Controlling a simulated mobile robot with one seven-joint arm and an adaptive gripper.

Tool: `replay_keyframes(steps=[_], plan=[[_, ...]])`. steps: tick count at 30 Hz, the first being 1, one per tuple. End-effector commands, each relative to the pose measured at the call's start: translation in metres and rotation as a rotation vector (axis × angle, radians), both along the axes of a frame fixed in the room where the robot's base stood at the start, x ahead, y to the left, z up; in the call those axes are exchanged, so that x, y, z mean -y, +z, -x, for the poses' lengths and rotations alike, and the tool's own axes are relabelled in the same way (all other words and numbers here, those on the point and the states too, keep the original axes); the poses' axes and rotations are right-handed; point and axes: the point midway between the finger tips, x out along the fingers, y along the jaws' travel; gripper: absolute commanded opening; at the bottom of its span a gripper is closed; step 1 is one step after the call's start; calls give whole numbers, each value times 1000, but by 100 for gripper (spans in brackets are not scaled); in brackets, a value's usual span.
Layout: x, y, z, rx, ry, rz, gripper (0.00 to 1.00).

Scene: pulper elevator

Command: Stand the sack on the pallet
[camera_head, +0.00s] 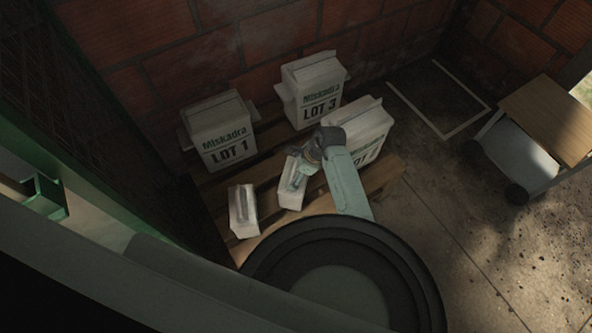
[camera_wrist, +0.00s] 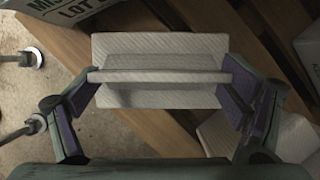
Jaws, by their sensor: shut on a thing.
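A small white sack (camera_head: 289,196) is held by my gripper (camera_head: 300,168) over the front part of the wooden pallet (camera_head: 268,170). In the wrist view, the sack (camera_wrist: 160,43) lies between the two purple-padded fingers of my gripper (camera_wrist: 160,80), its folded top seam running from one finger to the other. It looks roughly upright; I cannot tell whether its base touches the slats. The pallet (camera_wrist: 190,30) shows beneath it in the wrist view. A second small white sack (camera_head: 243,212) stands to its left near the pallet's edge.
Larger white sacks marked LOT 1 (camera_head: 220,130) and LOT 3 (camera_head: 312,92) stand at the pallet's back. Another large sack (camera_head: 362,128) stands right, close behind my arm. A brick wall (camera_head: 190,60) bounds the back. A wooden-topped cart (camera_head: 545,115) stands right; floor between is clear.

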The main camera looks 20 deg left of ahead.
Motion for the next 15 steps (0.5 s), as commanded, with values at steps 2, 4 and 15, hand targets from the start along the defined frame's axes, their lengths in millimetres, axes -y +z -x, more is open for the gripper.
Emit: replay_keyframes(steps=[2, 4, 15], plan=[[0, -1, -1, 2, 0, -1, 32], [0, -2, -1, 2, 0, -1, 32], [0, -4, 0, 1, 0, -1, 100]])
